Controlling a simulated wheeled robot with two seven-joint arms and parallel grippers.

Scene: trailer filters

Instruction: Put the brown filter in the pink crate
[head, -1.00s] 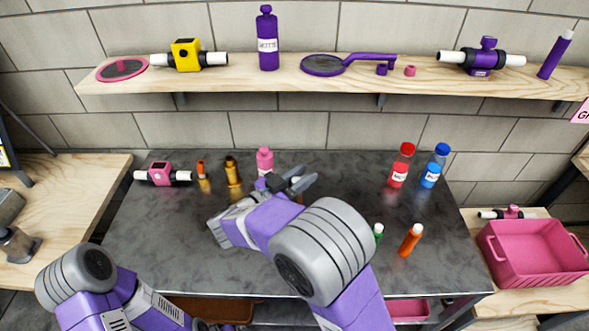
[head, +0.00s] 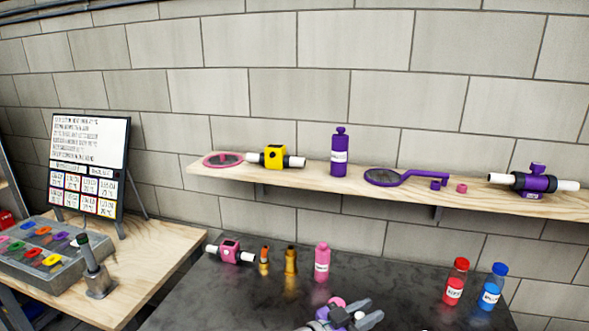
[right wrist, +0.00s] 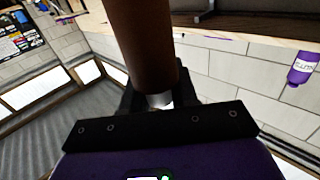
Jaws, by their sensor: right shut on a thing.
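The filter's far end runs out of the top of that view. In the head view I cannot make the filter out. The pink crate is outside both current views.
On the dark table (head: 225,295) stand a pink valve (head: 230,252), small gold and orange pieces, a pink bottle (head: 322,263), and red (head: 455,282) and blue (head: 493,287) bottles. A wooden shelf (head: 330,187) holds parts above. A grey tray (head: 50,262) and a board (head: 88,165) stand left.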

